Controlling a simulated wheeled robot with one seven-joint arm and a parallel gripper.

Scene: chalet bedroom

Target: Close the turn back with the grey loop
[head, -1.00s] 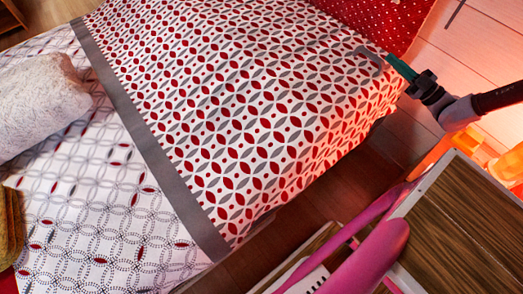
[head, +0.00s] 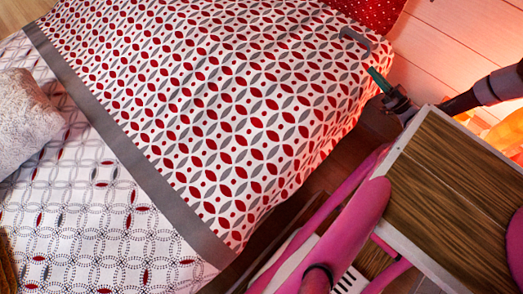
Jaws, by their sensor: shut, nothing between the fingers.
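The bed cover (head: 215,130), white with red and grey leaf shapes, lies spread over the bed; a plain grey band (head: 125,150) runs along its left edge. I cannot tell which part of the cover is the turn back. The grey loop (head: 354,37), a small hook-like curve, is at the cover's upper right edge. My gripper (head: 376,76), with green fingertips and a dark body, is shut and empty just below and right of the loop. A small gap seems to show between them; I cannot tell their depth apart.
A wooden-topped cabinet with a pale rim (head: 440,180) stands at the right, close below my arm. Pink curved bars (head: 345,230) cross the lower middle. A pale fluffy pillow (head: 25,120) lies at the left. Wooden floor shows between bed and cabinet.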

